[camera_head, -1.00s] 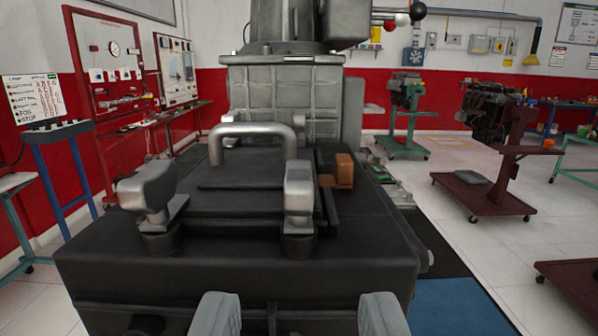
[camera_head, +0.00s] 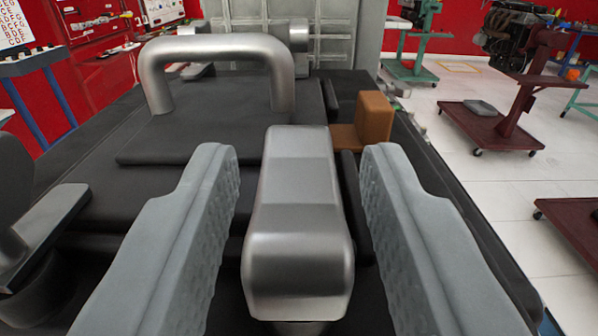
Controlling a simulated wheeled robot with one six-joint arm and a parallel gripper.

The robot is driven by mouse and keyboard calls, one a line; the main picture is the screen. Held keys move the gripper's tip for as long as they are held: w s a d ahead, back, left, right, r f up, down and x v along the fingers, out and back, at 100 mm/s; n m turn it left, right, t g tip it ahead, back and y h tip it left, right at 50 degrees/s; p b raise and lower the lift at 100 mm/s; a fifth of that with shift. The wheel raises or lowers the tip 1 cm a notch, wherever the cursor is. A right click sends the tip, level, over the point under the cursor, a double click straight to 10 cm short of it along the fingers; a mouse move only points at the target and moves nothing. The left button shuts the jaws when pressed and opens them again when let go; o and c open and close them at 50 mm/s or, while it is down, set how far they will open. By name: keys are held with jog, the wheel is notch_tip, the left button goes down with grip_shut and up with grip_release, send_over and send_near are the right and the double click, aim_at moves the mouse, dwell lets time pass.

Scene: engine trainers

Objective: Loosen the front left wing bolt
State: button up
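My gripper (camera_head: 297,155) is open. Its two grey ridged fingers stand on either side of a silver wing bolt (camera_head: 298,225), with a narrow gap visible on each side. The bolt's broad head points toward me; its base is mostly hidden below the head. A second front wing bolt (camera_head: 40,235) is partly cut off at the left edge, darker and angled. Both are on the near part of the black cover (camera_head: 140,205). In this view the bolt between my fingers is the right one of the front pair.
A silver handle (camera_head: 215,45) arches over the cover behind the bolt. An orange-brown block (camera_head: 374,118) stands just beyond my right finger. Another silver fitting (camera_head: 299,36) shows behind the handle. A red wheeled stand (camera_head: 490,125) is on the open floor to the right.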

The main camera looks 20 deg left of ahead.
grip_shut()
